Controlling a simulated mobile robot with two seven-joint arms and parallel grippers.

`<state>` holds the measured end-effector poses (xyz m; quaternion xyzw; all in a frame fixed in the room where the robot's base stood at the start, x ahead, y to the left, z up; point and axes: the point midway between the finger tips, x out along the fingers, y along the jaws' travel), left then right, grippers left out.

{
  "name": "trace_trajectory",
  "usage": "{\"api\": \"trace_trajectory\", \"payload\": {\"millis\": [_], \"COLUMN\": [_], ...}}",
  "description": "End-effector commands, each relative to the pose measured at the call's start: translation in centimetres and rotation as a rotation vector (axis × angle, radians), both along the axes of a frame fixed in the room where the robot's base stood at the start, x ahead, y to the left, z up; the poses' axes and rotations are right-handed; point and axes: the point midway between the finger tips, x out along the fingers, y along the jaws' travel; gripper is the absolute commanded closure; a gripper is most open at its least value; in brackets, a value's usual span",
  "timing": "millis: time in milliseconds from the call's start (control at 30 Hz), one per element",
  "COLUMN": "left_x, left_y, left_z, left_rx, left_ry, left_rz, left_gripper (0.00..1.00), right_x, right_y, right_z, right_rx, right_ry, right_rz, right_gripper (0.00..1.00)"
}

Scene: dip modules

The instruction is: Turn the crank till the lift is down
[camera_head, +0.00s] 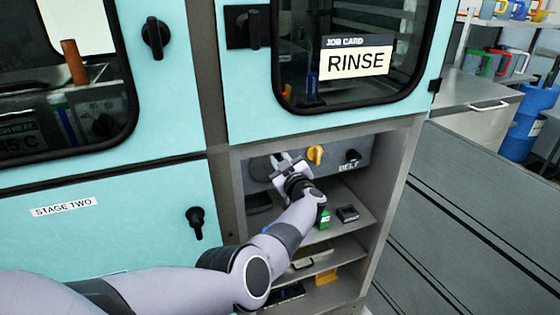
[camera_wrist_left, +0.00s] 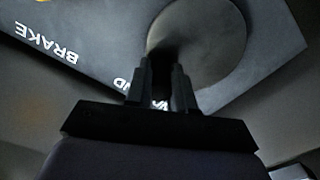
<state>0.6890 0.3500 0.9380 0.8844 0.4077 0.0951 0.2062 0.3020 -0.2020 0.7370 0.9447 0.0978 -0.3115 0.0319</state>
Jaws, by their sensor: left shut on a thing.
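My left gripper (camera_head: 280,163) reaches into the open bay under the RINSE door, at the grey control panel (camera_head: 334,158). In the left wrist view its two fingers (camera_wrist_left: 161,75) are shut on a dark handle in front of a round grey disc (camera_wrist_left: 215,45), which I take for the crank. The gripper hides most of the handle in the head view; the disc (camera_head: 260,168) shows at its left. Panel lettering reads BRAKE (camera_wrist_left: 46,43), upside down in the wrist view. I cannot make out the lift for certain. My right gripper is not in view.
A yellow knob (camera_head: 316,154) and a black switch (camera_head: 352,156) by the word BELT sit right of my gripper. Shelves below hold a green box (camera_head: 324,219) and a black block (camera_head: 347,213). The RINSE door (camera_head: 285,118) is shut above. The bay's side wall (camera_head: 388,205) stands at right.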

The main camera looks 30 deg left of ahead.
Motion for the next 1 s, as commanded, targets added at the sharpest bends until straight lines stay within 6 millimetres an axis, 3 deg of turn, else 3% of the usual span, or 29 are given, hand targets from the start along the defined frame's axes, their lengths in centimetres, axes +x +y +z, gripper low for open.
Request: {"api": "trace_trajectory", "payload": {"millis": [233, 267, 333, 1000], "left_x": [0.09, 0.09, 0.08, -0.21], "left_y": [-0.11, -0.11, -0.09, 0.05], "left_z": [0.12, 0.12, 0.12, 0.11], "left_rx": [0.000, 0.000, 0.000, -0.001], "left_ry": [-0.003, -0.003, -0.002, -0.002], "left_rz": [-0.004, -0.004, -0.003, 0.000], "left_gripper": [1.00, 0.73, 0.52, 0.52], "right_x": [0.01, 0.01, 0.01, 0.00], "right_y": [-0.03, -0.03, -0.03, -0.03], "right_z": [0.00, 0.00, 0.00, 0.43], "right_rx": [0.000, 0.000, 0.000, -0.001], "right_ry": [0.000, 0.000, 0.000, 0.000], "right_rz": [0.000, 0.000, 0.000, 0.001], "right_gripper": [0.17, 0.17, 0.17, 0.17]}}
